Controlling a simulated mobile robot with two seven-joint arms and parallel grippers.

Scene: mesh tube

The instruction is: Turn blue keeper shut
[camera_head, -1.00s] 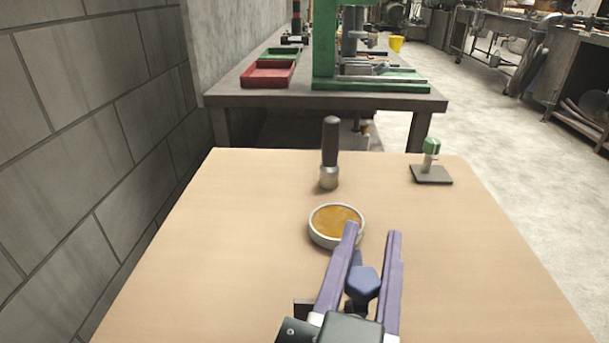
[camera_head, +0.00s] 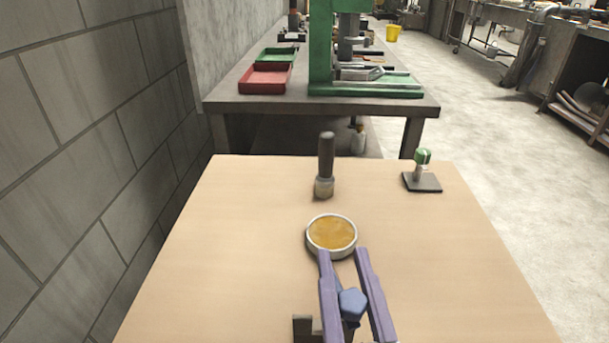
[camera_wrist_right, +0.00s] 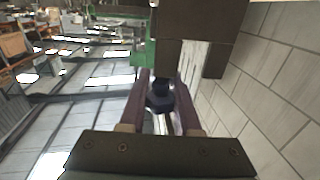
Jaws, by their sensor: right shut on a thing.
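The blue keeper (camera_head: 351,304) is a faceted blue knob near the front edge of the head view, with a narrow blue part reaching up from it between the fingers. My right gripper (camera_head: 342,254) has its two long purple fingers on either side of the keeper and is shut on it. In the right wrist view the keeper (camera_wrist_right: 160,97) sits between the fingers (camera_wrist_right: 161,100). The keeper's mount is mostly hidden by the gripper; a dark block (camera_head: 303,327) shows just left of the fingers. My left gripper is not in view.
A round dish with an amber surface (camera_head: 332,233) lies just beyond the fingertips. A dark-handled cylinder (camera_head: 325,167) stands behind it. A green-topped stand (camera_head: 422,172) is at the back right. The wooden table (camera_head: 230,250) is clear on both sides.

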